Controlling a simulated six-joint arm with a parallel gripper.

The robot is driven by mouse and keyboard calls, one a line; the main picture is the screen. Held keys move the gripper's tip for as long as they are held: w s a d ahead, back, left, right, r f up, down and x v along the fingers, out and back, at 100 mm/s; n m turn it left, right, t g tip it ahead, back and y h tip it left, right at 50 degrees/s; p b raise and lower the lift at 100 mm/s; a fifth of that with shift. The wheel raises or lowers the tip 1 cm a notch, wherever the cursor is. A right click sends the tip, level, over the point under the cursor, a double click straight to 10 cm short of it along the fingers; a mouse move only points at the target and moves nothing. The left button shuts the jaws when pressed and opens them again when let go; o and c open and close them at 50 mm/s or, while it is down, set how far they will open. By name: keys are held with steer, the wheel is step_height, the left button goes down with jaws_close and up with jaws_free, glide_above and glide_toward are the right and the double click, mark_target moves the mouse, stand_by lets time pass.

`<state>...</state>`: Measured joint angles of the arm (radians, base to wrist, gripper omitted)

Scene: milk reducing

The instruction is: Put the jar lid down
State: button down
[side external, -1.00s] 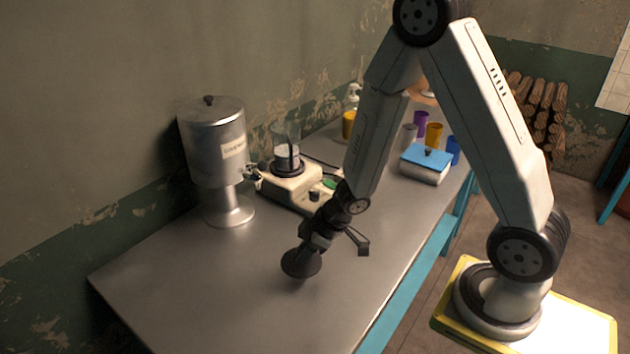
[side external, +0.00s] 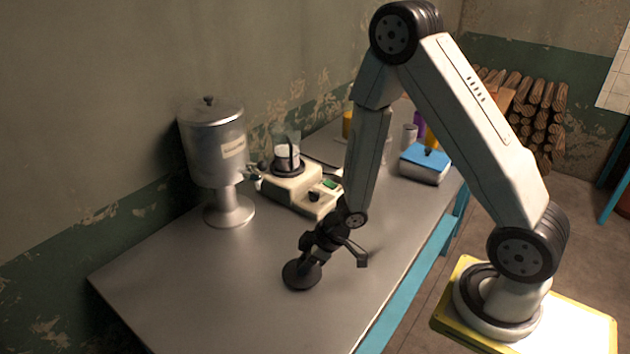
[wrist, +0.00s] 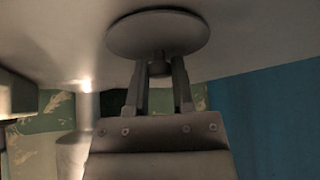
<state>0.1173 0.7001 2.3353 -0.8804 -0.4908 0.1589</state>
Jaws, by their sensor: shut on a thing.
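The jar lid (side external: 301,275) is a dark round disc low over the front part of the metal table. It also shows in the wrist view as a grey disc with a small knob (wrist: 158,36). My gripper (side external: 310,252) is shut on the knob, and its two fingers (wrist: 158,72) show on either side of it in the wrist view. The lid lies about flat, at or very near the table top; I cannot tell for sure whether it touches. The glass jar (side external: 287,148) with white content and a dark stirrer stands on a beige heating device.
The metal table (side external: 190,305) is clear around the lid. A large metal dispenser (side external: 212,150) stands at the left back. The beige device (side external: 300,188) is behind my gripper. A blue-topped box (side external: 426,160) and cups are at the right back.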

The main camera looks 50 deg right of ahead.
steer(key=shift+f, duration=0.1)
steer(key=shift+c, duration=2.4)
jaws_free()
steer(key=shift+v, duration=1.5)
steer(key=v, duration=0.9)
steer(key=shift+w, duration=0.1)
